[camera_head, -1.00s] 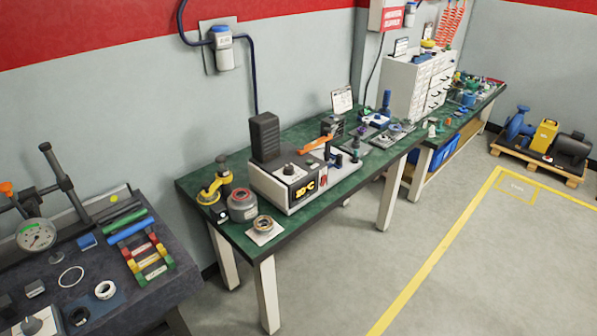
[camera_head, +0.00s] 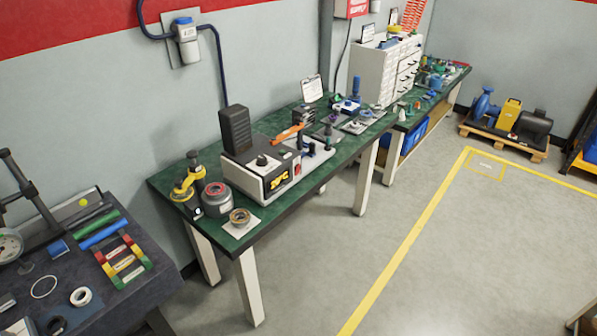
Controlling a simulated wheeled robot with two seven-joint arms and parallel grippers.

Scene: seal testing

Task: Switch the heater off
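The heater (camera_head: 262,178) is a white box with a black block standing on its back left part. It sits on the green-topped bench (camera_head: 165,182). Its front has a black display (camera_head: 278,181) with yellow characters that are too small to read surely. A dark knob (camera_head: 261,160) is on its top, and a small red switch (camera_head: 298,170) is at the right of the front face. An orange-handled tool lies behind the heater's right part. Neither gripper is in view.
A yellow and black device (camera_head: 187,185), a grey pot (camera_head: 217,199) and a ring on a white pad (camera_head: 240,218) stand left of the heater. A dark table (camera_head: 120,300) with a gauge and coloured bars is at lower left. The floor (camera_head: 330,260) before the bench is clear.

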